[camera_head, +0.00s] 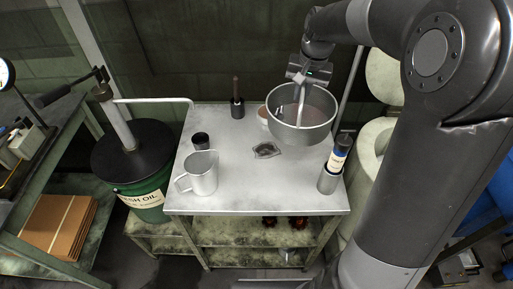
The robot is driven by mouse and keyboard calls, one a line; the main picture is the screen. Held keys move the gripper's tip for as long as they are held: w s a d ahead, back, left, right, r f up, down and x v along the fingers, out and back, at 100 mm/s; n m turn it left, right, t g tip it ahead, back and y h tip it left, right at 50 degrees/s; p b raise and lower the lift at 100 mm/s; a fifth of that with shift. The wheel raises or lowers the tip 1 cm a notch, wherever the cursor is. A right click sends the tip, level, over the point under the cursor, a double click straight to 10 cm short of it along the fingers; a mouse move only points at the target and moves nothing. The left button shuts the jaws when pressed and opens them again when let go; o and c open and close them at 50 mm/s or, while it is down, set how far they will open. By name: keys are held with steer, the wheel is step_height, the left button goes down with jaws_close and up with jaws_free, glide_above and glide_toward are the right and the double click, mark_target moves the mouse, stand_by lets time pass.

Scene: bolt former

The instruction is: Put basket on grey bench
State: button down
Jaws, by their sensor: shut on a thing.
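The basket (300,131) is a round grey metal bowl with a bar handle across its top. It is at the back right of the grey bench (230,190), a light metal-topped table with shelves below. My gripper (299,84) is above the bowl, shut on its handle. The bowl looks held over the bench top; I cannot tell whether its underside touches the surface. My arm comes in from the right and covers much of that side.
On the bench stand a metal jug (202,174), a small dark cup (201,141), a dark handled item (237,108), a crumpled grey piece (266,151) and a blue-labelled bottle (338,153) in a metal cup (328,181). A green oil drum (143,198) stands left. The bench's front middle is clear.

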steer(key=s+a+f+m, duration=0.25)
steer(key=s+a, duration=0.25)
steer(key=a, duration=0.5)
step_height(320, 180, down, 11)
steer(key=shift+s+r, duration=0.15)
steer(key=shift+d, duration=0.1)
steer(key=c, duration=1.5)
jaws_free()
